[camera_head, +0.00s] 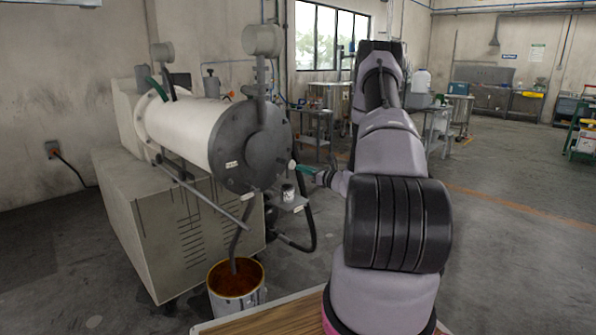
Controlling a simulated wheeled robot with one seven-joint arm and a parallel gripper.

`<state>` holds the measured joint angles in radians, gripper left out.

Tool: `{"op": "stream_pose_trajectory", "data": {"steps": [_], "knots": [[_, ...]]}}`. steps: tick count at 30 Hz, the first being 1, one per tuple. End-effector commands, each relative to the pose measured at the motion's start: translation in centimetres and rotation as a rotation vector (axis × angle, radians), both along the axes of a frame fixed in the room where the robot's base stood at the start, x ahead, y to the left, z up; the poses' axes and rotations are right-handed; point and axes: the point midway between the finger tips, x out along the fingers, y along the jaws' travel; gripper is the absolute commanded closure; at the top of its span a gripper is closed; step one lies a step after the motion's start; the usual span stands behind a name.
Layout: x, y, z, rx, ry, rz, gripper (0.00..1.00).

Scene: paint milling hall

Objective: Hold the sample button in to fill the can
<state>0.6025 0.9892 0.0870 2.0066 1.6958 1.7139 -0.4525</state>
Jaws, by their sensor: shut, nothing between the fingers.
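The mill (190,130) is a white horizontal drum with a dark round end plate (255,150). A small pale knob, which looks like the sample button (292,165), sticks out at the right side of the end plate. My gripper (303,170) is shut and empty, with its tip at or very close to this knob; contact and how far the knob is pressed cannot be told. A small can (288,191) stands upright on a little shelf (294,206) just below. Its fill and any flow into it are too small to make out.
An open bucket (236,288) with orange-brown contents stands on the floor below, with a hose hanging into it. A black hose (309,230) loops beneath the shelf. A wooden tabletop (270,322) lies in front. The floor at right is open.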

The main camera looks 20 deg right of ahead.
Motion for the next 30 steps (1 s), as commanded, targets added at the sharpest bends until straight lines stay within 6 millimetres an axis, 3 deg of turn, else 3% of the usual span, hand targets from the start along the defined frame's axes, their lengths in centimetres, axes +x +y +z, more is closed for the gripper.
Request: {"op": "stream_pose_trajectory", "data": {"steps": [9,15,30], "knots": [[-6.4,-2.6,-0.3,0.002,0.007,-0.007,1.00],[-8.8,-3.4,-0.3,0.001,0.008,-0.006,1.00],[-9.5,-3.6,-0.3,0.000,0.008,-0.004,1.00]]}}
